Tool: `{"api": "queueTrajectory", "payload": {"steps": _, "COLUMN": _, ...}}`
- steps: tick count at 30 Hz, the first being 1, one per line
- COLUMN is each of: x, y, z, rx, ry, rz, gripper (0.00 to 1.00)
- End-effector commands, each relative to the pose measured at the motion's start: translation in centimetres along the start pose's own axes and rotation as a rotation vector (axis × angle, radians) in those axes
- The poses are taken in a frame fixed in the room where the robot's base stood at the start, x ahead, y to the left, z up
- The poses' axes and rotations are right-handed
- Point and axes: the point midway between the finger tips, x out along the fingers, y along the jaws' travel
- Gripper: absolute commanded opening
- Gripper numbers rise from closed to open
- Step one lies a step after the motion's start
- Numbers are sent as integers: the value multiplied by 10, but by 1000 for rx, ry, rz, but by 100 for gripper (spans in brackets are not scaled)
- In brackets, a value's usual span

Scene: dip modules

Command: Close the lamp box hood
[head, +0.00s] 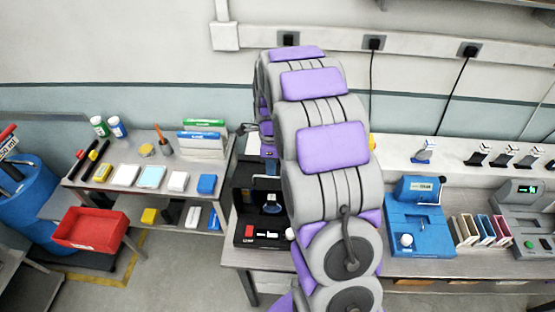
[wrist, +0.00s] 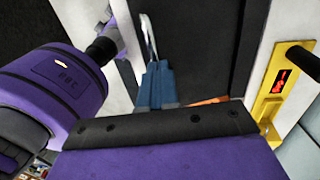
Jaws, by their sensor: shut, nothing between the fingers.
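The lamp box (head: 250,232) is black and stands at the left end of the right-hand bench, with a red switch and white labels on its front. Its dark upper part stands up behind the base, so the box looks open, with a blue item (head: 272,203) inside. My arm hides its right side.
A yellow bracket with a black handle (wrist: 280,90) is at the right of the wrist view. A blue device (head: 418,225) and coloured slides (head: 480,230) stand right of my arm. A red bin (head: 90,230) and a bench with bottles are at left.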

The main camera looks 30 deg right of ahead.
Motion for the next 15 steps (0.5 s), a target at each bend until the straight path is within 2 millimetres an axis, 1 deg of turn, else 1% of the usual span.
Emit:
{"api": "queueTrajectory", "payload": {"steps": 2, "x": 0, "y": 0, "z": 1, "rx": -2, "ry": 1, "rz": -1, "gripper": 0}}
{"api": "queueTrajectory", "payload": {"steps": 8, "x": 1, "y": -6, "z": -9, "rx": -2, "ry": -8, "rz": -1, "gripper": 0}}
{"api": "queueTrajectory", "payload": {"steps": 12, "x": 7, "y": -6, "z": -15, "rx": -5, "ry": -13, "rz": -32, "gripper": 0}}
{"api": "queueTrajectory", "payload": {"steps": 15, "x": 12, "y": -2, "z": -15, "rx": -5, "ry": -14, "rz": -78, "gripper": 0}}
